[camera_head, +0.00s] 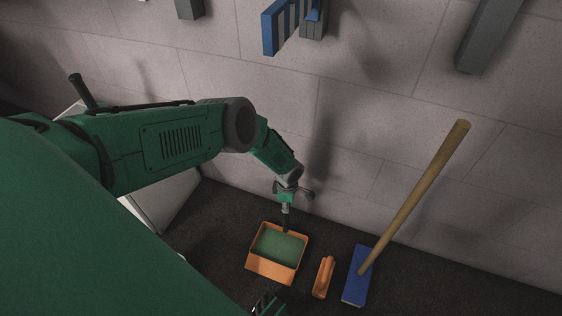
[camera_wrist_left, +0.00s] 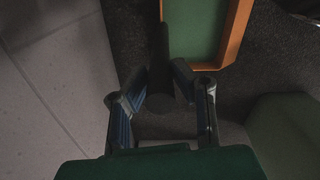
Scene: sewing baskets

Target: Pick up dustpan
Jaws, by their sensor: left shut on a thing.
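The dustpan (camera_head: 259,266) is an orange tray with a green inside and a dark handle; it is at the lower middle of the head view. Its pan (camera_wrist_left: 235,35) is at the top of the wrist view, with the dark handle (camera_wrist_left: 161,45) pointing toward my gripper. My left gripper (camera_head: 287,209) is above the wall-side end of the dustpan. In the wrist view its two fingers (camera_wrist_left: 167,88) are closed on the handle, one on each side. A dark piece at the bottom edge of the head view seems to be my right gripper (camera_head: 268,305), mostly cut off.
An orange hand brush (camera_head: 323,277) lies right of the dustpan. Beyond it is a blue broom head (camera_head: 355,280) with a long wooden handle (camera_head: 420,190) leaning toward the tiled wall (camera_head: 350,110). A white panel (camera_head: 170,205) stands at the left. Dark floor is clear at the right.

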